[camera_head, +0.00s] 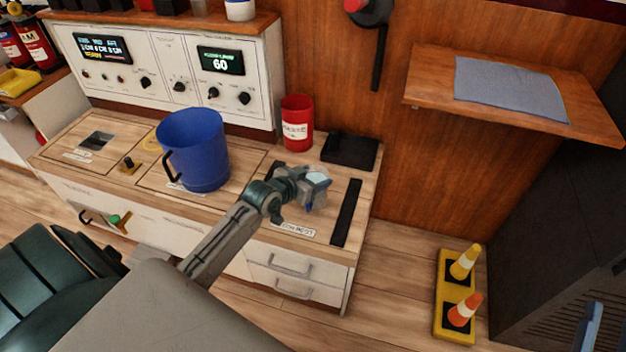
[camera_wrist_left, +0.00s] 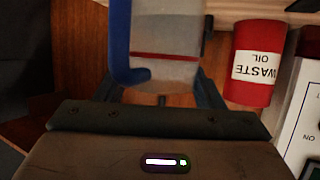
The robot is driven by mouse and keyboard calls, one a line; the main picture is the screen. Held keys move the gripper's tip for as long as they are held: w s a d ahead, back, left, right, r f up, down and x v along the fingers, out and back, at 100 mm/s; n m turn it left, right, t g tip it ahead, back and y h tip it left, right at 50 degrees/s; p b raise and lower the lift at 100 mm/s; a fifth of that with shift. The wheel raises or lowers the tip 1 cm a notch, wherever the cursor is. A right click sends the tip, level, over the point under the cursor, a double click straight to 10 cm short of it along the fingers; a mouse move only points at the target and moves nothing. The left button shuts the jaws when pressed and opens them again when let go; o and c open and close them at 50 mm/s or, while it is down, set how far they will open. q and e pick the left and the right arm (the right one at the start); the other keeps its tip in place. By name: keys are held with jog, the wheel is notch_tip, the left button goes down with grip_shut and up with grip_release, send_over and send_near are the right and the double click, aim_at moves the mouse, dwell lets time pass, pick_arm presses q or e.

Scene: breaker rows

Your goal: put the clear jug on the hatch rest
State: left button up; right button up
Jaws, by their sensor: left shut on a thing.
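The clear jug (camera_wrist_left: 165,60) fills the upper middle of the left wrist view, see-through with a red line and a blue handle at its left. My left gripper (camera_head: 316,188) is shut on it, above the right part of the wooden counter. In the head view the jug (camera_head: 319,176) is small and mostly hidden by the gripper. A wooden wall shelf (camera_head: 425,80) with a grey mat (camera_head: 510,88) is at the upper right; it looks like the hatch rest, but no label shows. Blue fingertips of my right gripper (camera_head: 590,328) show at the lower right edge; their opening is unclear.
A control panel (camera_head: 165,75) stands behind. A yellow base with two cones (camera_head: 458,290) is on the floor. The air between counter and shelf looks clear.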

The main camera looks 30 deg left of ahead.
pick_arm(q)
jog(key=shift+f, duration=0.15)
pick_arm(e)
jog(key=shift+s+r+t, duration=0.15)
jog(key=shift+r+t, duration=0.15)
jog(key=shift+r, duration=0.1)
pick_arm(q)
jog(key=shift+f, duration=0.25)
pick_arm(e)
jog(key=shift+s+r, duration=0.1)
jog(key=shift+r, duration=0.25)
pick_arm(q)
jog(key=o, duration=1.7)
pick_arm(e)
jog(key=shift+r+t, duration=0.1)
jog(key=shift+t, duration=0.2)
